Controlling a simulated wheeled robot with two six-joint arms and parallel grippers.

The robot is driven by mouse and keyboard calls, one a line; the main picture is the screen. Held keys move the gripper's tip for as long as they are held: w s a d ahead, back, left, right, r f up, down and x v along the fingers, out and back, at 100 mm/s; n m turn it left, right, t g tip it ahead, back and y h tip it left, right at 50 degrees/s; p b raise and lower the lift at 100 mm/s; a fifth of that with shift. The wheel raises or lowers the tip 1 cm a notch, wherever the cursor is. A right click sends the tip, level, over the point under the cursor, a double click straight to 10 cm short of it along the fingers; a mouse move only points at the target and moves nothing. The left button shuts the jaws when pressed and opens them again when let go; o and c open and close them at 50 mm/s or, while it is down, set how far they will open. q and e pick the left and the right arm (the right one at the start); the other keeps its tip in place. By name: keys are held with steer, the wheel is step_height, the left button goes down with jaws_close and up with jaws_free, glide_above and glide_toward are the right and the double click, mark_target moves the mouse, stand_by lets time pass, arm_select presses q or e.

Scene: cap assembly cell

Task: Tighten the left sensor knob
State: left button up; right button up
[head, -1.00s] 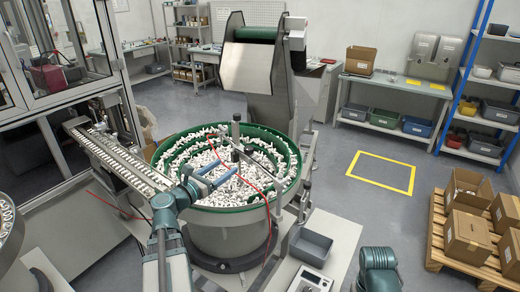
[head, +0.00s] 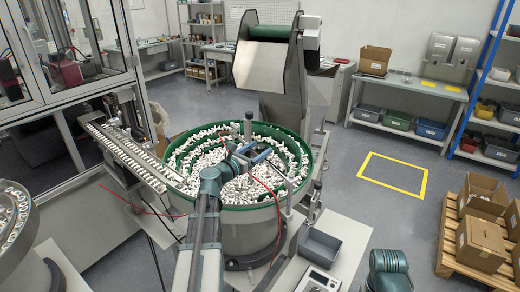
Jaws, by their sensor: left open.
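A sensor bracket stands over the feeder bowl (head: 176,194), with a dark-topped left post (head: 248,124) near the bowl's middle and another post (head: 315,203) at its right rim. The left sensor knob is too small, or too hidden behind my gripper, to make out. My left gripper (head: 258,156) is open over the white parts, just below the left post in the picture. I cannot tell if it touches the bracket. My right gripper is out of view; only part of my right arm shows at the bottom right.
A red cable (head: 263,185) loops past my left gripper and over the bowl. A linear feed track (head: 130,155) runs off to the left. A grey bin (head: 319,247) and a small control box (head: 318,281) sit at the front right.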

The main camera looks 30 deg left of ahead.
arm_select(q)
steer(key=shift+w+d, duration=0.1)
steer(key=shift+w, duration=0.4)
jaws_close()
